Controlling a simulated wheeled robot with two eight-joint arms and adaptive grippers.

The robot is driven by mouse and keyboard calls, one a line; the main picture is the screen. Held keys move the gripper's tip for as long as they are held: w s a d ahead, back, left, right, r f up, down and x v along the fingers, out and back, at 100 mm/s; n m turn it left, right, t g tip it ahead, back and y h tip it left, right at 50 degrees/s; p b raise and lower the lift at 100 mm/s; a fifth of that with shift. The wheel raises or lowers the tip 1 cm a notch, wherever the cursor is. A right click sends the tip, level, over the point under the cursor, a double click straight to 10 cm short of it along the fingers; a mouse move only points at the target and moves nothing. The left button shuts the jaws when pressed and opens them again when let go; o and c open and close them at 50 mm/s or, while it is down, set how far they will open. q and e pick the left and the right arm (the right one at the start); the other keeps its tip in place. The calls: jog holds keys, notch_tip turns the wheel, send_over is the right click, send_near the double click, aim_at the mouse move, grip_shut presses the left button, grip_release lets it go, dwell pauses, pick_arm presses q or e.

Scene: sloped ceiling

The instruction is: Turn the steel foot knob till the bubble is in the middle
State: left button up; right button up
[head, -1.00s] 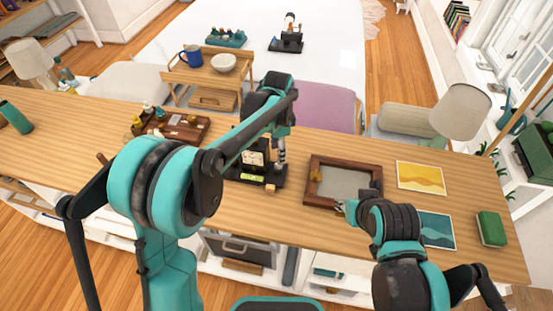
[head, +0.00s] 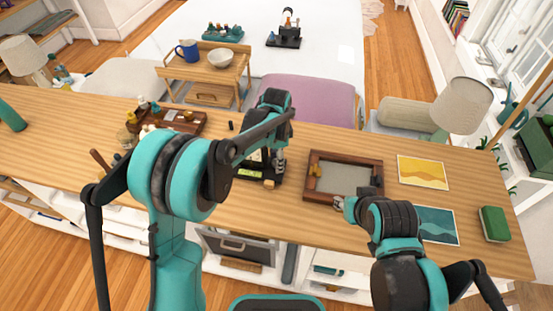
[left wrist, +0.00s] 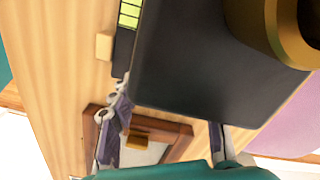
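A black levelling device (head: 258,179) stands on the wooden counter, largely hidden behind my left forearm. Its green bubble vial (head: 248,172) shows at the front and also at the top of the left wrist view (left wrist: 130,13). I cannot make out the bubble. My left gripper (head: 279,168) is at the device's right side. In the left wrist view its fingers (left wrist: 167,130) are spread apart near the edge of the black base (left wrist: 190,65). The steel foot knob cannot be made out. My right gripper (head: 342,204) is near the front edge of a wooden frame; its fingers are too small to judge.
The brown wooden frame (head: 313,190) lies right of the device. A small pale block (head: 269,184) is at the device's front, also in the wrist view (left wrist: 104,46). A wooden tray (head: 186,122) of small items sits left. Two pictures (head: 423,172) and a green book (head: 494,224) lie right.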

pick_arm(q)
grip_shut()
jog(key=shift+n, duration=1.8)
jog(key=shift+o, duration=1)
grip_release()
